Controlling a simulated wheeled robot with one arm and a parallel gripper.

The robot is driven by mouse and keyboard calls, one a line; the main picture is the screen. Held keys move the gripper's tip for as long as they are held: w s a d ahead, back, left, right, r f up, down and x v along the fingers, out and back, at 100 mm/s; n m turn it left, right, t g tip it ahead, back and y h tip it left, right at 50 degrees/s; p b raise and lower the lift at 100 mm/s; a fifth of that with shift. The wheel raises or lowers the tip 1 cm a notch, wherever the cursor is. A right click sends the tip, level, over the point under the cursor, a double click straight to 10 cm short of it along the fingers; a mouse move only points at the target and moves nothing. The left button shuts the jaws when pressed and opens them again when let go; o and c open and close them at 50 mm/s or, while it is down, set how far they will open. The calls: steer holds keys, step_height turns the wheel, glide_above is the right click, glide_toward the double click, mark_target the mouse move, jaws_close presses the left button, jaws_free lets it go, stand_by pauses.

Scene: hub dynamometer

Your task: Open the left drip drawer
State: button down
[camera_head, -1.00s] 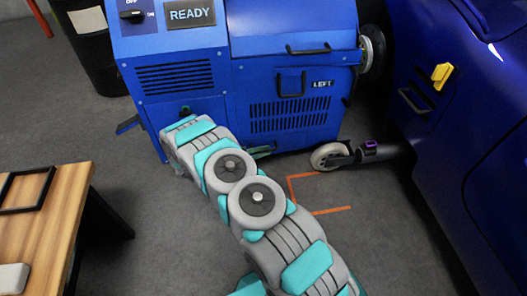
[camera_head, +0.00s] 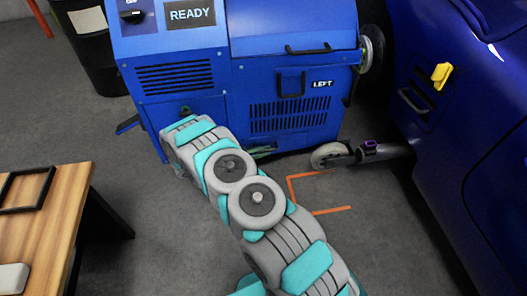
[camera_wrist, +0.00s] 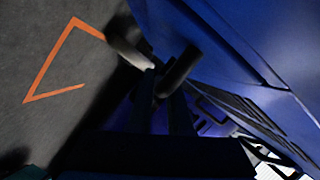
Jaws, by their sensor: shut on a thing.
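My arm reaches to the machine's lower front and hides my gripper there. In the wrist view the dark fingers of my gripper (camera_wrist: 160,108) are close together beside the machine's front. They appear shut on a low drawer handle, but the contact is dark and unclear. The drip drawer itself is mostly hidden, and I cannot tell how far out it stands.
A dark blue car body (camera_head: 470,150) is close on the right. A caster wheel (camera_head: 330,155) and a black shaft (camera_head: 388,151) lie between machine and car. A wooden table (camera_head: 55,225) stands at left. Orange floor marks (camera_head: 330,211) lie on open grey floor.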

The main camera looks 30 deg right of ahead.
steer(key=shift+s, duration=0.1)
steer(key=s+a+p, duration=0.3)
steer(key=s, duration=0.9)
steer(key=s+a+p, duration=0.3)
steer(key=s+a, duration=0.1)
steer(key=s, duration=0.8)
steer(key=shift+s, duration=0.3)
steer(key=c, duration=0.8)
jaws_free()
steer(key=shift+c, duration=0.2)
steer(key=v, duration=0.8)
steer(key=shift+w+r, duration=0.1)
